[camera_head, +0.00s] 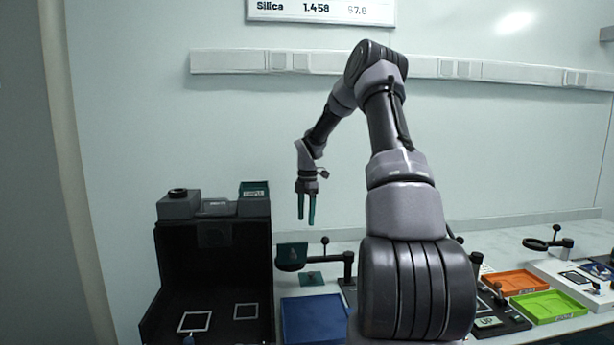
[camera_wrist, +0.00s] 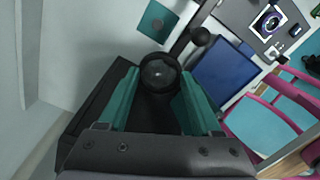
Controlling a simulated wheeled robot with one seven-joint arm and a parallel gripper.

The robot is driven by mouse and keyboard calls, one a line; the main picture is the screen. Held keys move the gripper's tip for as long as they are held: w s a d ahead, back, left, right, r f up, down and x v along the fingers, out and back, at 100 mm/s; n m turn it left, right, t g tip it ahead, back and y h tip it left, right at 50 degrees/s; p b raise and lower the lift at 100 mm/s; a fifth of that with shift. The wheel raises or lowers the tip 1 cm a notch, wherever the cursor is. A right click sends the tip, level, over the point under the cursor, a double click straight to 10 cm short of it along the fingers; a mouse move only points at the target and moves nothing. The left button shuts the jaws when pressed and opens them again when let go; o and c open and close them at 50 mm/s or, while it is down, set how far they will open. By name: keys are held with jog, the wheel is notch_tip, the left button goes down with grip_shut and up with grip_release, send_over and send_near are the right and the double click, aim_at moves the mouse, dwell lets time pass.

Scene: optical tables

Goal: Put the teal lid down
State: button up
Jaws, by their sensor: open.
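My gripper (camera_head: 307,205) hangs high above the bench with its two teal fingers pointing down, open and with nothing visible between them in the head view. A flat teal square (camera_head: 312,278) with a small brownish mark lies on the bench below it. It also shows in the wrist view as a teal square (camera_wrist: 153,17). A dark teal panel (camera_head: 292,251) appears tilted up just above a black ring holder. I cannot tell which teal piece is the lid. In the wrist view the open gripper (camera_wrist: 160,75) lines up with the black ring.
The black ring holder (camera_head: 289,267) sits on an arm from a knobbed post (camera_head: 348,258). A dark open-fronted box (camera_head: 165,262) stands left. A blue tray (camera_head: 312,318) lies in front. Orange (camera_head: 516,283) and green (camera_head: 551,306) trays are at right.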

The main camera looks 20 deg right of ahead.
jog(key=s+a+r+m+t, duration=0.1)
jog(key=s+a+r+m, duration=0.3)
jog(key=r, duration=0.3)
jog(key=s+a+r+m+t+h, duration=0.1)
jog(key=s+a+r+m, duration=0.25)
jog(key=s+r, duration=0.3)
jog(key=s+a+r+m+t, duration=0.1)
jog(key=s+a+r+m, duration=0.3)
jog(key=r, duration=0.3)
jog(key=s+a+r+m+t+y, duration=0.1)
jog(key=s+a+r+m+t, duration=0.1)
jog(key=s+m, duration=0.4)
jog(key=s+a+r+m+t+y, duration=0.1)
jog(key=s+m, duration=0.5)
jog(key=s, duration=0.9)
jog(key=shift+a+r+m+t, duration=0.35)
jog(key=shift+a+r+t, duration=0.3)
jog(key=shift+r, duration=0.6)
